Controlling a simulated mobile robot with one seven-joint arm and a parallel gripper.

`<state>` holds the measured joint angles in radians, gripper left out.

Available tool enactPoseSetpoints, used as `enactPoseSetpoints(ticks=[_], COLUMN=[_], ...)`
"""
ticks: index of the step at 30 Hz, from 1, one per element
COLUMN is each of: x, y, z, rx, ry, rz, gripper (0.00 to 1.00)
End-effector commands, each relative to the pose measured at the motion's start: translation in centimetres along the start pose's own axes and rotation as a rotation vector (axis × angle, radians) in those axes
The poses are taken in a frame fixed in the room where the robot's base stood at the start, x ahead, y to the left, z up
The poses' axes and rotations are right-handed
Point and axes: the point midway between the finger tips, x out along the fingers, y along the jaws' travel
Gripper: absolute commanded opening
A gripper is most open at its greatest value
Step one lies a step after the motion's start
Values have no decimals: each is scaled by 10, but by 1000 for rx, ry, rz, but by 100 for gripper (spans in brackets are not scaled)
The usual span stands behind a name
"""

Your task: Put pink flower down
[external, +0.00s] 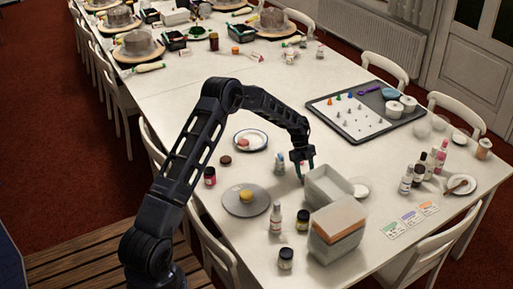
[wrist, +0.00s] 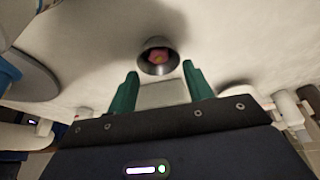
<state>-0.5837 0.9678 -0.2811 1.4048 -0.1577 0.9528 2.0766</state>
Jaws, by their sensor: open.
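In the wrist view, the pink flower (wrist: 157,58) shows as a small pink and orange shape inside the mouth of a dark grey round cup or holder (wrist: 154,69). It lies just beyond the two green fingertips of my gripper (wrist: 160,68), roughly midway between them. The fingers are apart with nothing held between them. In the external view, my gripper (external: 302,167) points down above the table, just left of the open white tub (external: 328,184). I cannot make out the flower in the external view.
A grey turntable (external: 240,210) with a yellow item stands left of my gripper. A lidded tub with an orange layer (external: 338,228) and several small bottles stand in front. A dark tray with nozzles (external: 341,134) lies behind.

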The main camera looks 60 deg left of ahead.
Motion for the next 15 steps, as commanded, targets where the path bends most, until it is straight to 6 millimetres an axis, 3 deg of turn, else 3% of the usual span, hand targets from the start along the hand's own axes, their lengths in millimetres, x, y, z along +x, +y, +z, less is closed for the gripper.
enactPoseSetpoints(ticks=[8,15], x=[-2,-23], y=[0,0], z=[-1,-9], rx=[0,0], ry=[0,-1], rz=[-1,-2], gripper=[51,51])
